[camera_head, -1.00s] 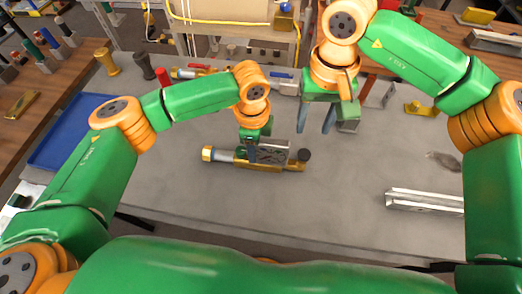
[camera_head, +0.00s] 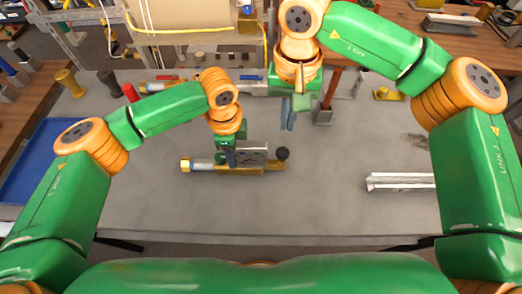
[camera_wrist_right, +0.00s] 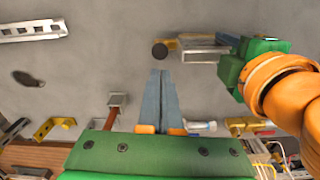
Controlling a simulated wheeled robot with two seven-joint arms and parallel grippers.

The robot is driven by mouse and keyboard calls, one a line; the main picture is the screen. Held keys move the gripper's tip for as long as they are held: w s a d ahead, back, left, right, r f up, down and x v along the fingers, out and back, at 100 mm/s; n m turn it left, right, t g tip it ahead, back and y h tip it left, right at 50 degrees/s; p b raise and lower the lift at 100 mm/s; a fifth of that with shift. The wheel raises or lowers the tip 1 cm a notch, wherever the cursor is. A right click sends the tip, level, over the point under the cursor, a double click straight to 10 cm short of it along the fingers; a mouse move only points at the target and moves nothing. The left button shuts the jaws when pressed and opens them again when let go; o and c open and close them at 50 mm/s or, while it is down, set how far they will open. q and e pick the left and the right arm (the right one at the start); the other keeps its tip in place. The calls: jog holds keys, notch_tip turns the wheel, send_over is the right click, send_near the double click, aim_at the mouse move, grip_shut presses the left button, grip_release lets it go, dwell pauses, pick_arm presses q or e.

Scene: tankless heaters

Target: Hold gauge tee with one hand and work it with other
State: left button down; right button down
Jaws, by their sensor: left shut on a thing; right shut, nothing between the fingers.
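The gauge tee (camera_head: 262,170) lies along the middle of the grey table, a brass body with a silver section and brass nut at its left end and a dark round knob (camera_head: 282,153) at its right end. My left gripper (camera_head: 231,160) is shut on the tee from above, beside a grey plate-like block; its fingertips are partly hidden. My right gripper (camera_head: 287,127) is shut and empty behind the tee, near the knob. In the right wrist view, the right fingertips (camera_wrist_right: 162,74) point toward the dark knob (camera_wrist_right: 159,51), with a gap between.
A metal channel (camera_head: 400,181) lies at the right. A hammer-like tool (camera_head: 323,115) and a yellow bracket (camera_head: 387,94) are at the back right. A blue tray (camera_head: 40,160) is at the left. More pipe fittings (camera_head: 160,86) lie along the back. The table front is clear.

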jog(key=m, duration=0.4)
notch_tip(320, 180, up, 5)
jog(key=m, duration=3.1)
send_over(283, 151)
jog(key=shift+f, duration=0.1)
notch_tip(283, 151, down, 14)
jog(key=shift+f, duration=0.1)
